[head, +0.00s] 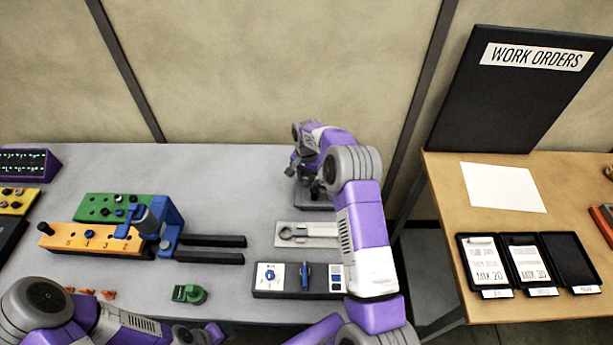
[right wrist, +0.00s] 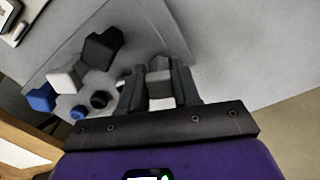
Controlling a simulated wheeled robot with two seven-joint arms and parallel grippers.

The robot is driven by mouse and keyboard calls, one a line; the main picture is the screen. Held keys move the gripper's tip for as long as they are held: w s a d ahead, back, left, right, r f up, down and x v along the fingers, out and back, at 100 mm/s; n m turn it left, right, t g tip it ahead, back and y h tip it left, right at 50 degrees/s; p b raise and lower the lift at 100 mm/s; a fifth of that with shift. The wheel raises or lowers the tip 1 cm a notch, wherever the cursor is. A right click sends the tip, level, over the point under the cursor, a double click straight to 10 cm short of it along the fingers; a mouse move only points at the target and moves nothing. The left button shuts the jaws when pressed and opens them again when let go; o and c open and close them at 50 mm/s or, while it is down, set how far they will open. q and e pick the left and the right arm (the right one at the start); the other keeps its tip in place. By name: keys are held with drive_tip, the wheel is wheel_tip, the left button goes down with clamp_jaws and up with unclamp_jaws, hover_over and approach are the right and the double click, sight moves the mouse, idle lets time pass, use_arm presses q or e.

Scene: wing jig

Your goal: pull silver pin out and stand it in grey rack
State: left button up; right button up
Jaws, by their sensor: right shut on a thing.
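The grey rack (head: 313,204) stands at the back of the grey table, partly hidden by my right arm. My right gripper (head: 314,186) is over it. In the right wrist view my right gripper (right wrist: 160,78) is shut on a light, silvery piece, the silver pin (right wrist: 160,88), at the rack's edge. Whether the pin's lower end is in a hole is hidden. The rack (right wrist: 140,35) also holds pins with black, white and blue heads at left. My left arm is at the lower left of the head view; its fingers do not show clearly.
An orange jig bar (head: 75,238) with a blue clamp (head: 168,225) and a green block (head: 100,205) are at left. A light tray with a wrench (head: 308,234) and a switch panel (head: 290,293) lie in front of the rack. A green part (head: 188,293) is near the front edge.

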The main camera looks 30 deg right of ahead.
drive_tip(key=shift+f, duration=0.2)
drive_tip(key=o, duration=1.1)
drive_tip(key=shift+r, duration=0.1)
wheel_tip(320, 180, up, 7)
drive_tip(key=shift+r, duration=0.2)
wheel_tip(320, 180, up, 7)
drive_tip(key=p, duration=0.5)
